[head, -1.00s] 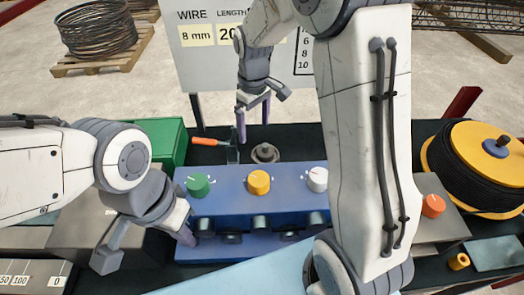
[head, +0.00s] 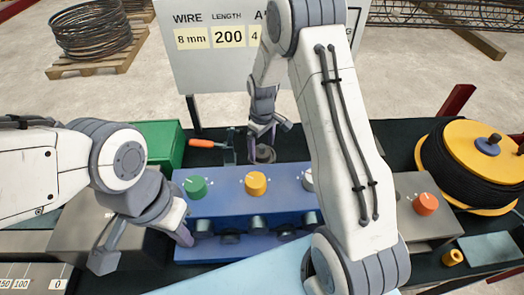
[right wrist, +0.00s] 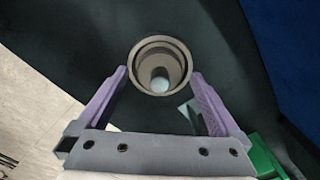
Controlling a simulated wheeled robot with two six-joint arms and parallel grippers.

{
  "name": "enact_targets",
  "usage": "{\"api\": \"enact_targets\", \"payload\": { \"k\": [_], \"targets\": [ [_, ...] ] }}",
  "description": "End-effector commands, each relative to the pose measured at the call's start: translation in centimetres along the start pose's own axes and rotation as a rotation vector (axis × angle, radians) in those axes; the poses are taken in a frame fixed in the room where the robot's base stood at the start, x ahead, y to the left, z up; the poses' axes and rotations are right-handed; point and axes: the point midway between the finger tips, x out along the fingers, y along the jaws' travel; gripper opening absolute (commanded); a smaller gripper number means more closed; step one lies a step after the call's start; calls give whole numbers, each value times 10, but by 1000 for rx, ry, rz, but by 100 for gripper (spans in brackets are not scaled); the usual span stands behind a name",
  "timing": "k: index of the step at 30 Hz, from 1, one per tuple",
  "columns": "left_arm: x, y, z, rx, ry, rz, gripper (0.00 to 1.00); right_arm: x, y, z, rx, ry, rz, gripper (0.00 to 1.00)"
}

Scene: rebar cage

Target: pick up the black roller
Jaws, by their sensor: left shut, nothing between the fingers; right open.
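A dark grey-brown round piece with a hollow, stepped top stands on the dark bench behind the blue machine (head: 245,213); it looks like the roller (head: 265,154). In the right wrist view the roller (right wrist: 160,50) lies ahead between the fingertips, seen down into its bore. My right gripper (head: 261,143) is open above the roller; its purple fingertips (right wrist: 160,75) appear on either side of it, with no grip visible. My left gripper (head: 184,237) is shut and empty at the front left of the blue machine. Several dark rollers sit along that machine's front.
An orange-handled tool (head: 207,144) lies left of the roller, close to my right gripper. A green box (head: 163,141) stands further left. A yellow spool with black cable (head: 470,165) is at the right. A white sign board (head: 210,75) stands behind the bench.

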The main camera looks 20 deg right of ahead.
Motion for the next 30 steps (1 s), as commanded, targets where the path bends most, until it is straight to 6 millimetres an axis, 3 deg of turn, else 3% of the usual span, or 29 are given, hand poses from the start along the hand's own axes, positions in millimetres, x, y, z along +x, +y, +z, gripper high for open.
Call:
{"api": "enact_targets", "payload": {
  "k": [9, 17, 30],
  "targets": [
    [-1, 0, 0, 0, 0, 0, 0, 7, 0, 0, 0, 1, 1, 100],
    [-1, 0, 0, 0, 0, 0, 0, 6, 0, 0, 0, 1, 1, 1],
    [2, 0, 0, 0, 0, 0, 0, -2, 1, -1, 0, 5, 3, 0]
  ]
}}
